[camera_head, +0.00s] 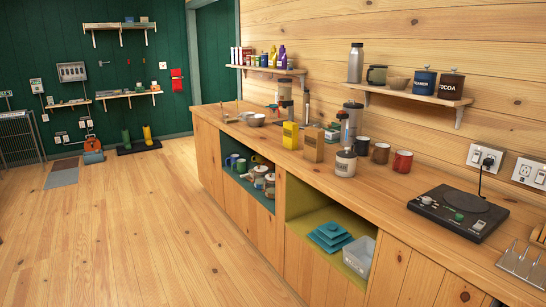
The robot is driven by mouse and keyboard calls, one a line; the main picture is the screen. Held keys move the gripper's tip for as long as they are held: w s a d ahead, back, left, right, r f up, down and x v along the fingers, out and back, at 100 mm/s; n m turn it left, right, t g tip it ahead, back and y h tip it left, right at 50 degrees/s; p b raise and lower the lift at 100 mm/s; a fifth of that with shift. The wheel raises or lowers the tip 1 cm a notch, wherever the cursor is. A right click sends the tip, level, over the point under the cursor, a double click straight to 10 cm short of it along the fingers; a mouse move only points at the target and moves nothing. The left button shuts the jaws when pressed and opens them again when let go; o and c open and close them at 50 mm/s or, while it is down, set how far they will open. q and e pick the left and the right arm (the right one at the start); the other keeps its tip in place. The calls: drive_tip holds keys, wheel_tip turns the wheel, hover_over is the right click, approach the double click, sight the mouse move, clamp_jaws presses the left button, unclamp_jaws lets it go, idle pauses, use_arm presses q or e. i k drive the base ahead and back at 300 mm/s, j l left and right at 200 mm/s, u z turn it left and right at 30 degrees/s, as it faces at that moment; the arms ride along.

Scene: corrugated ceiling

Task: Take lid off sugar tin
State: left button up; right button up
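A pale grey canister (345,165) with a dark band near its top and a small dark label stands on the wooden counter near its front edge. It may be the sugar tin, but the label is too small to read. A bottle-like thing with a blue part (342,128) shows just above and behind it, and I cannot tell if they touch. Another grey canister (353,118) stands further back by the wall. A dark tin marked COCOA (451,86) and a blue tin (424,82) with an unclear label stand on the wall shelf. Neither of my grippers is in view.
Three mugs (381,153) stand right of the canister, and a yellow box (290,135) and brown box (314,142) left of it. A black hotplate (457,211) and a wire rack (522,264) are further right. Wooden floor (150,230) left of the counter is open.

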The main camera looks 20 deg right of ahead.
sight(346, 154)
drive_tip(key=i+z, duration=0.1)
drive_tip(key=i, duration=0.4)
drive_tip(key=i+j+z, duration=0.15)
drive_tip(key=i, duration=0.3)
drive_tip(key=i+j+z, duration=0.1)
drive_tip(key=i, duration=0.4)
drive_tip(key=i+j+z, duration=0.2)
drive_tip(key=i+z, duration=0.25)
drive_tip(key=i+j+z, duration=0.85)
drive_tip(key=k+j, duration=0.05)
